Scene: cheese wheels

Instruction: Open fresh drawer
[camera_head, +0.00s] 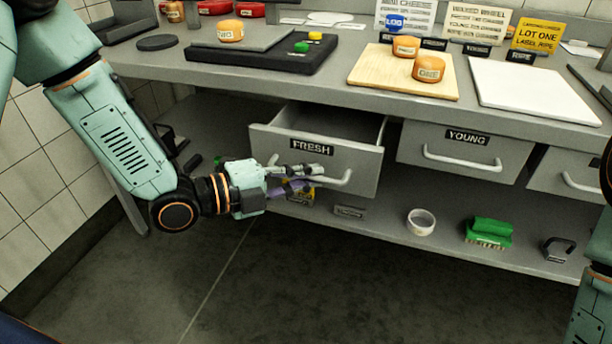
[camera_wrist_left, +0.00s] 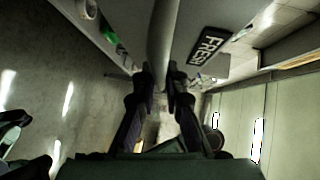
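The fresh drawer (camera_head: 270,146), grey with a black FRESH label, stands partly pulled out under the counter, its inside showing and looking empty. Its pale bar handle (camera_head: 335,180) runs across the front below the label. My left gripper (camera_head: 318,178) is at the handle's left part. In the left wrist view the handle (camera_wrist_left: 163,35) runs between the two dark fingertips (camera_wrist_left: 161,76), which sit close on both sides of it. The label (camera_wrist_left: 208,45) shows beside it. My right gripper is out of view; only part of that arm shows at the right edge.
The young drawer (camera_head: 460,145) beside it is shut. On the counter are a black tray (camera_head: 255,62), a wooden board (camera_head: 380,80), a white board (camera_head: 530,92) and orange cheese wheels. The lower shelf holds a white bowl (camera_head: 421,222) and a green brush (camera_head: 489,231). The floor in front is clear.

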